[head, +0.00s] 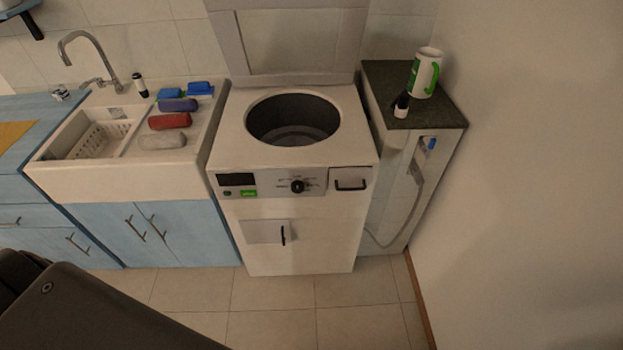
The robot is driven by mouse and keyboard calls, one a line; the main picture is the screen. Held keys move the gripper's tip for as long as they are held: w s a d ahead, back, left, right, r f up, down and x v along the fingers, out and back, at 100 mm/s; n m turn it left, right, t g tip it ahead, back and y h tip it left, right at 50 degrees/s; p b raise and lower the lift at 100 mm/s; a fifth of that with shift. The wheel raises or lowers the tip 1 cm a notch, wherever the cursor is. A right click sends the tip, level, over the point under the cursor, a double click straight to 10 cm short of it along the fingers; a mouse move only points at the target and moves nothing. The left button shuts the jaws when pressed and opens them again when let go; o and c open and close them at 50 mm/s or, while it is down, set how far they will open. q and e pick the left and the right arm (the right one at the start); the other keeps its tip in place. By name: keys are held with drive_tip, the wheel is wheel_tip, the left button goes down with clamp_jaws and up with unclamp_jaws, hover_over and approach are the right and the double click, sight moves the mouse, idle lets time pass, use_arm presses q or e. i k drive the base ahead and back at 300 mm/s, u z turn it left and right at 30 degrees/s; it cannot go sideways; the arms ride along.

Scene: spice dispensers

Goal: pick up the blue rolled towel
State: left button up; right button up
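The blue rolled towel (178,105) lies on the ribbed drainboard at the right side of the white sink. It is dark blue and lies roughly left to right, at the back of a row of rolled towels. A red rolled towel (169,121) lies in front of it, and a whitish one (162,141) lies in front of the red one. Neither of my grippers shows. A dark part of my own body fills the lower left corner, far from the towels.
Bright blue items (201,88) sit just behind the towel, with a dark-and-white bottle (141,86) to the left. The sink basin (90,140) and faucet (84,45) are left. An open top-loading washer (300,215) stands right. The tiled floor (270,310) in front is clear.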

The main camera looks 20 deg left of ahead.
sight(186, 104)
drive_tip(key=u, duration=3)
drive_tip(key=i, duration=3.15)
drive_tip(key=z, duration=2.7)
